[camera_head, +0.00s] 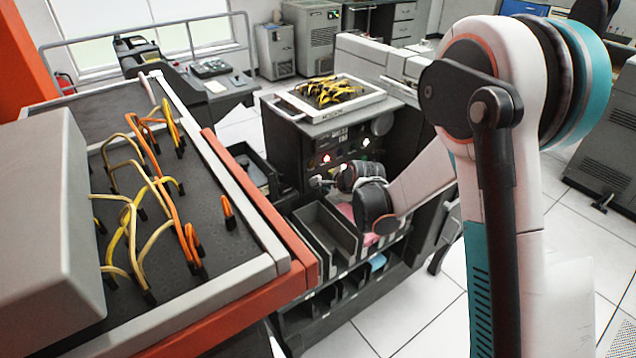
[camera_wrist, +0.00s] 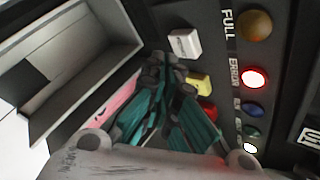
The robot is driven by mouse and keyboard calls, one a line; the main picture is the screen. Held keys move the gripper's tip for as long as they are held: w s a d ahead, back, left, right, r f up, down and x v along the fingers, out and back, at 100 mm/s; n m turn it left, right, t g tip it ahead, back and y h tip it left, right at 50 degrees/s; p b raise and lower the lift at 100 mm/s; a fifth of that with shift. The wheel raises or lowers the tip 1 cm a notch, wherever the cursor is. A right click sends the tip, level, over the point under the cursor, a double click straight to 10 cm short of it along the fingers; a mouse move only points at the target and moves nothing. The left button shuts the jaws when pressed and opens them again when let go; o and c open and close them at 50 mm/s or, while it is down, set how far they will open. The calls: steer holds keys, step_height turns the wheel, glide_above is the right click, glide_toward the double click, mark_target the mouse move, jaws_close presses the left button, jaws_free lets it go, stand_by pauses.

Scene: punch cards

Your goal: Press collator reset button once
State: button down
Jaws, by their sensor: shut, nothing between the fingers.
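The collator (camera_head: 290,150) is a dark machine with a front panel of lit lamps, in the middle of the head view. In the wrist view, its panel (camera_wrist: 218,60) has a white button (camera_wrist: 184,43), a yellow button (camera_wrist: 199,82) and a red button (camera_wrist: 207,108). I cannot read which is the reset button. My gripper (camera_wrist: 166,72) is shut and empty. Its tips appear just below the white button and left of the yellow one; contact cannot be told. Its fingers partly cover the red button. In the head view my gripper (camera_head: 322,182) is small, in front of the panel.
Lamps run beside the buttons: amber (camera_wrist: 254,25), lit red (camera_wrist: 255,78) by "ERROR", and several smaller ones. Grey card bins (camera_head: 325,228) stand below the panel. A wired plugboard (camera_head: 330,95) lies on top. An orange-edged machine (camera_head: 230,190) stands at left.

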steer(key=shift+w+a, duration=0.25)
steer(key=shift+w, duration=0.1)
steer(key=shift+w+a, duration=0.3)
steer(key=shift+w, duration=0.15)
stand_by(1.1)
steer(key=shift+s, duration=0.1)
steer(key=shift+s+d+b, duration=0.35)
steer(key=shift+s+d, duration=0.2)
steer(key=shift+s, duration=0.2)
steer(key=shift+s+d+b, duration=0.2)
steer(key=shift+s+d, duration=0.5)
steer(key=shift+s, duration=0.35)
steer(key=shift+s+d+b, duration=0.2)
steer(key=shift+s+d, duration=0.5)
steer(key=shift+s, duration=0.35)
steer(key=shift+r, duration=0.1)
